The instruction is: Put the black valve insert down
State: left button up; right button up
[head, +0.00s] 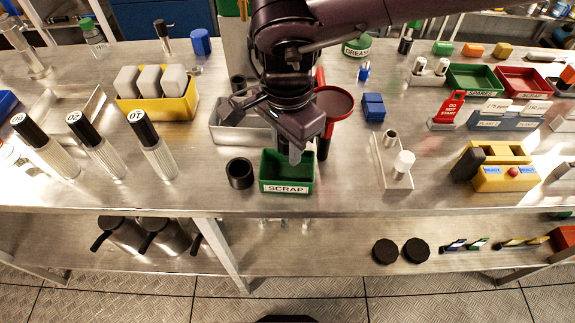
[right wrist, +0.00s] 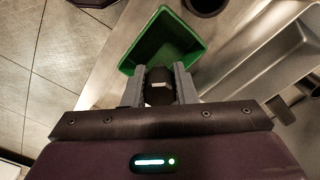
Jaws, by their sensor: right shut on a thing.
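My right gripper (head: 294,158) is over the green bin labelled SCRAP (head: 286,173), near the bench's front edge. In the right wrist view, its two grey fingers (right wrist: 157,92) are shut on the black valve insert (right wrist: 158,86). The insert hangs between the fingertips, and the green bin (right wrist: 172,40) lies beyond it. I cannot tell how far the insert is above the bin floor. In the head view the insert is mostly hidden by the gripper. My left gripper is not in view.
A black ring-shaped cup (head: 240,174) stands just left of the bin. A metal tray (head: 228,134) and a red funnel (head: 335,103) stand close behind. A white stand with two fittings (head: 391,172) is to the right. Bare bench lies between the bin and that stand.

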aim_at(287, 177)
jog(key=shift+f, duration=3.05)
jog(key=shift+f, duration=0.15)
jog(key=o, duration=0.6)
